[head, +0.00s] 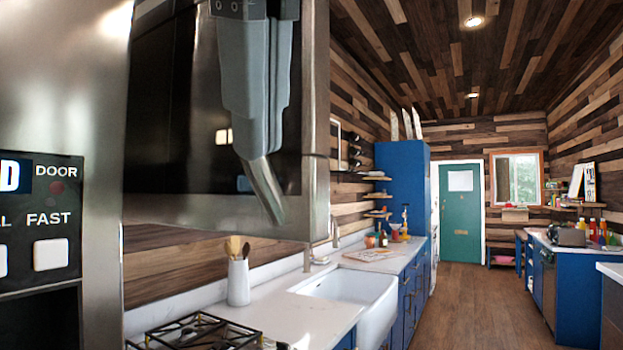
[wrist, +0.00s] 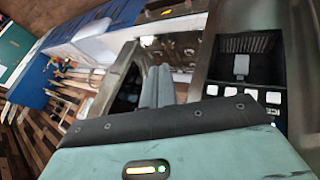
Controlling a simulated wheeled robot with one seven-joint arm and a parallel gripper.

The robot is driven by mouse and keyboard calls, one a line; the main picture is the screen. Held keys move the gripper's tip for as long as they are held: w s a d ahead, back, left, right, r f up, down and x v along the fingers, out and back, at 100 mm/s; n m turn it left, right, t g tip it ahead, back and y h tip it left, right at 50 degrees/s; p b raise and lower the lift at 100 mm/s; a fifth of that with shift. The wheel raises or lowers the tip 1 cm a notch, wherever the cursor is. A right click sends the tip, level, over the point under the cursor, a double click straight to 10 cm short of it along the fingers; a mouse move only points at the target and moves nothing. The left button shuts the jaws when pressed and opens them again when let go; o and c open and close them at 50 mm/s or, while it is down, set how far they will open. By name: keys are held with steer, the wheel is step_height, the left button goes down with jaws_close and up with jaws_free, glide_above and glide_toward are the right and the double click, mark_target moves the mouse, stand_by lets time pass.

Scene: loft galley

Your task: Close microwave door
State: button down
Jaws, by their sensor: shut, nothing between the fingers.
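The microwave (head: 170,110) fills the upper left of the head view, with a dark glossy door panel in a steel frame. I cannot tell how far the door stands open. My gripper (head: 258,148) points down in front of the dark panel, near its right part. Its fingers are together and hold nothing. A slanted silvery strip shows just below the fingertips, over the lower frame. I cannot tell if the fingers touch the panel. In the wrist view my fingers (wrist: 158,85) show beside the steel frame of the microwave (wrist: 115,82).
A steel fridge front with a dispenser panel (head: 40,215) stands close at the left. Below are a gas hob (head: 205,335), a utensil crock (head: 238,282) and a white sink (head: 345,295). The wooden floor (head: 465,300) to the right is clear.

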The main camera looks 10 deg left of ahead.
mark_target(286, 176)
steer(key=x, duration=0.5)
steer(key=shift+w+d+r, duration=0.1)
steer(key=shift+w+d, duration=0.05)
steer(key=shift+w+d+r+p, duration=0.1)
steer(key=shift+w+d+p, duration=0.2)
steer(key=shift+w, duration=0.2)
steer(key=shift+w+d+p, duration=0.2)
steer(key=shift+w+p, duration=0.15)
steer(key=shift+w, duration=0.2)
steer(key=shift+w+d, duration=0.2)
steer(key=shift+w, duration=0.35)
